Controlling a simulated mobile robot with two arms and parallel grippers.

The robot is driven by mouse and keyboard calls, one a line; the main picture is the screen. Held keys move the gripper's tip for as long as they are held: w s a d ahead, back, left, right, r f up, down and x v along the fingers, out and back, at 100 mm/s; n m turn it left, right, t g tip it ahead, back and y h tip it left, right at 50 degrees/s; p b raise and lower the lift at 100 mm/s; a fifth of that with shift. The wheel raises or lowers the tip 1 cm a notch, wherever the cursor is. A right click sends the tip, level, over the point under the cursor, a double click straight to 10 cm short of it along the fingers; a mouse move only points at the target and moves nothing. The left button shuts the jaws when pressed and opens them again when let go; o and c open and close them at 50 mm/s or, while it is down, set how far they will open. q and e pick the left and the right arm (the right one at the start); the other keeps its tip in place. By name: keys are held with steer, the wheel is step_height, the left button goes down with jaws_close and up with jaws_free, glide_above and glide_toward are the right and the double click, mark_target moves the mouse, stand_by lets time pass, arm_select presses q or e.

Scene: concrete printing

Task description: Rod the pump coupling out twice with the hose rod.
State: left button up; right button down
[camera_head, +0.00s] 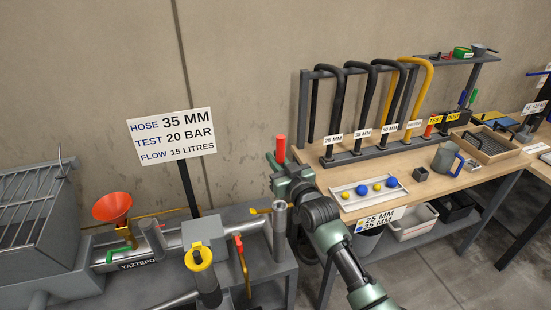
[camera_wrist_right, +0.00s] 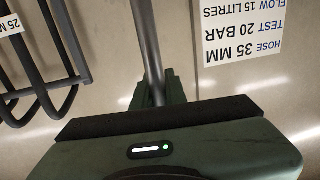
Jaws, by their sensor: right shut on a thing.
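My right gripper (camera_head: 284,172) is shut on the hose rod, whose red handle end (camera_head: 281,148) sticks up above the jaws. In the right wrist view the grey rod (camera_wrist_right: 149,45) runs away from between my green fingers (camera_wrist_right: 156,92). An upright grey pipe end (camera_head: 280,232), which looks like the pump coupling, stands just below the gripper at the right end of the pump bench, beside a yellow lever (camera_head: 260,211). My left gripper is not in view.
A sign (camera_head: 172,135) on a dark post stands behind the pump. An orange funnel (camera_head: 112,207) and a grated hopper (camera_head: 35,200) are at left. The wooden bench (camera_head: 440,190) at right holds a hose rack, a tray of balls (camera_head: 368,203) and a grey jug (camera_head: 446,157).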

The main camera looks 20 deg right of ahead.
steer(key=shift+f, duration=0.1)
step_height(320, 180, down, 6)
steer(key=b, duration=0.4)
steer(key=shift+f+b, duration=0.25)
steer(key=shift+b, duration=0.15)
stand_by(0.5)
steer(key=shift+r, duration=0.1)
step_height(320, 180, up, 7)
steer(key=p, duration=0.6)
steer(key=shift+f, duration=0.2)
steer(key=shift+p, duration=0.3)
steer(key=shift+f, duration=0.15)
